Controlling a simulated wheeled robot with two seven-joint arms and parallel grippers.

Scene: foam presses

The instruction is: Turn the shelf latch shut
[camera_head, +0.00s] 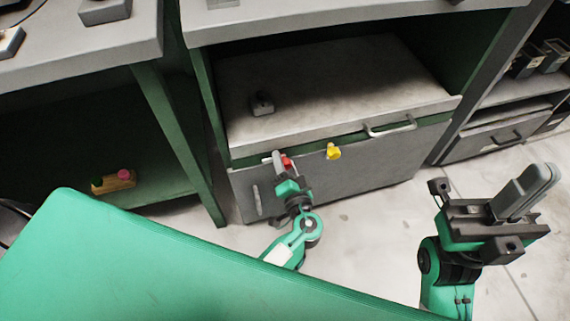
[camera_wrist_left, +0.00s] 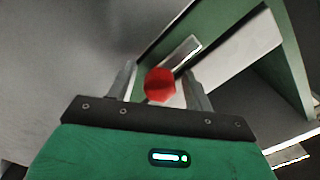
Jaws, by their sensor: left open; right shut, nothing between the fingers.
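A red knob (camera_head: 287,161) sits on the front of the cabinet, just under the shelf board (camera_head: 340,75). A yellow knob (camera_head: 333,151) is to its right on the same front. I cannot tell from the pictures which knob belongs to the latch. My left gripper (camera_head: 278,160) is at the red knob. In the left wrist view, the red knob (camera_wrist_left: 160,84) shows between the two open fingers (camera_wrist_left: 160,90), with a pale metal bar (camera_wrist_left: 182,52) beyond it. Contact with the fingers cannot be told. My right gripper (camera_head: 527,190) is shut and empty, away from the cabinet over the floor.
A bar handle (camera_head: 390,128) is on the shelf front, and another handle (camera_head: 257,199) is on the grey lower door. A small dark block (camera_head: 262,104) stands on the shelf. A green panel (camera_head: 150,265) fills the lower left. Floor is open to the right.

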